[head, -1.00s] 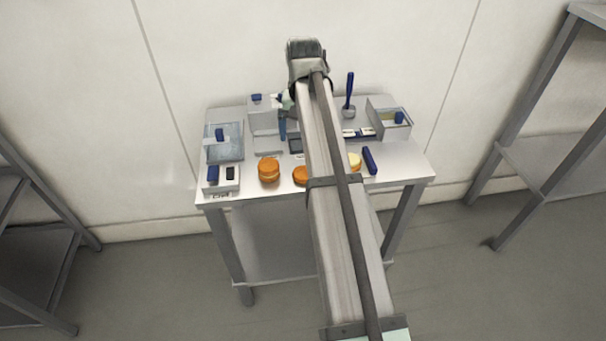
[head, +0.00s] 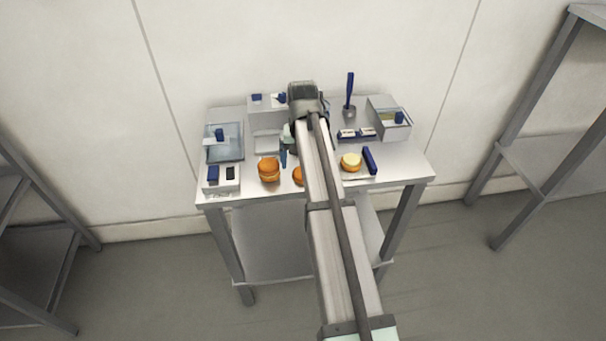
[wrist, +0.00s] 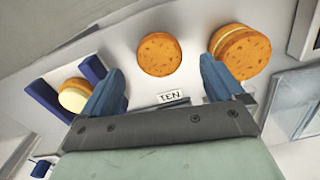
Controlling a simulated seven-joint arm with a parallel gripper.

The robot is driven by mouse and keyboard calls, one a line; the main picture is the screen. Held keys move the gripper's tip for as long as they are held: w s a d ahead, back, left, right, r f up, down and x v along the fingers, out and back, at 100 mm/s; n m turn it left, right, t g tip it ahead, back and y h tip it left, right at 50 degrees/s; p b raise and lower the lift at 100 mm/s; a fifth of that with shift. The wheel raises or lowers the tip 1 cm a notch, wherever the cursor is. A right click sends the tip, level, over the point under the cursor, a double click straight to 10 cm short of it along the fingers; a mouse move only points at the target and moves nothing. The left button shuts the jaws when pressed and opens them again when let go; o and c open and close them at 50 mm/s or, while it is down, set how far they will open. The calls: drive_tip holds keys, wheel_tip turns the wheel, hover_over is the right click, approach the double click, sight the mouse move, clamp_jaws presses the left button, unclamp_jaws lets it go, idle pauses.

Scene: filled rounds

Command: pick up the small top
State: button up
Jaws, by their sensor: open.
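A plain orange-brown round (wrist: 158,54), which looks like the small top, lies flat on the table in the wrist view. In the head view its left part (head: 298,176) shows beside my arm, which hides the rest. My gripper (wrist: 162,66) is open and empty, with its blue fingers apart. In the wrist view the round shows beyond the fingertips, between their two lines. One blue finger (head: 283,158) shows left of my arm in the head view.
A taller filled round (head: 269,169) stands to the left. A cream-topped round (head: 351,162) sits on the right, beside a blue bar (head: 370,160). A "TEN" label (wrist: 171,96) lies near the plain round. Boxes and trays fill the table's back and left.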

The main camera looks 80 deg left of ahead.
drive_tip(key=shift+f, duration=1.9)
drive_tip(key=c, duration=0.8)
drive_tip(key=shift+r, duration=0.15)
wheel_tip(320, 180, up, 9)
drive_tip(key=shift+m, duration=0.3)
drive_tip(key=w, duration=0.5)
drive_tip(key=w+a+r, duration=0.1)
drive_tip(key=w, duration=0.3)
drive_tip(key=w+r, duration=0.1)
drive_tip(key=w, duration=0.4)
drive_tip(key=shift+w+a, duration=0.15)
drive_tip(key=shift+w, duration=0.15)
